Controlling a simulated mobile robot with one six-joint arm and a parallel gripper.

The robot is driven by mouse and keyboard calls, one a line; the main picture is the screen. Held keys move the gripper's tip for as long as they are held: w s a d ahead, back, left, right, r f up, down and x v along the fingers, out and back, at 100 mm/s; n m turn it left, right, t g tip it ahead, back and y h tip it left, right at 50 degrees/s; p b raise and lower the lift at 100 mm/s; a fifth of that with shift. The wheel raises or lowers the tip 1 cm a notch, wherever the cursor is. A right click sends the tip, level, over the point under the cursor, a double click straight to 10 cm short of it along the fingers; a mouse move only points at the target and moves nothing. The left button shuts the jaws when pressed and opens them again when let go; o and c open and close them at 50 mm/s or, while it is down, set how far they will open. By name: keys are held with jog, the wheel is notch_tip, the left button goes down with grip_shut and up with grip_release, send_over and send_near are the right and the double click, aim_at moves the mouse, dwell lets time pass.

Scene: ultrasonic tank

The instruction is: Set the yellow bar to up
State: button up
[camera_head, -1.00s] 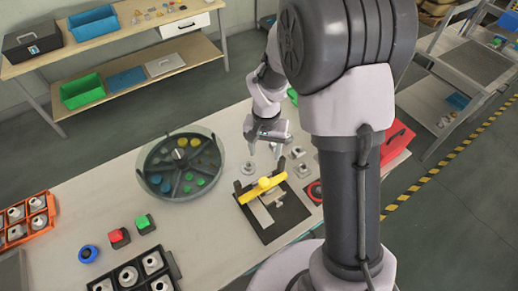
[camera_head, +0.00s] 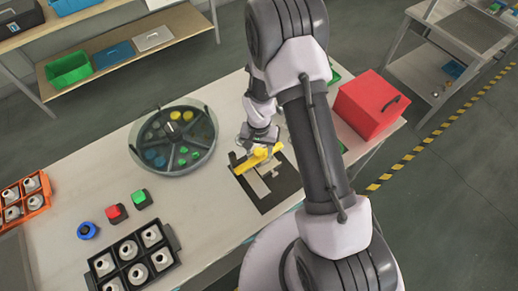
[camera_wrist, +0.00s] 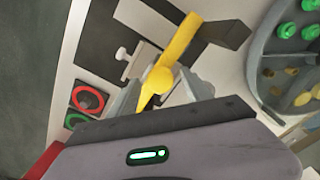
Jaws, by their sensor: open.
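The yellow bar (camera_head: 247,163) lies across a black and grey fixture (camera_head: 279,197) on the table. It slants, and its right end is partly hidden by my gripper (camera_head: 266,150). In the wrist view the bar (camera_wrist: 176,51) runs from upper right down to its narrow end near my jaws. My gripper (camera_wrist: 160,92) is open, with one pale finger on each side of the bar near that end. I cannot tell whether the fingers touch it.
A round divided tray (camera_head: 133,150) stands left of the fixture. A red box (camera_head: 365,108) is at right. Red (camera_head: 115,212) and green (camera_head: 140,198) buttons, a blue knob (camera_head: 87,230) and a black parts tray (camera_head: 174,246) are at front left. In the wrist view a red-ringed button (camera_wrist: 88,98) is beside the fixture.

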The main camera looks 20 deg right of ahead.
grip_shut()
dwell(1.4)
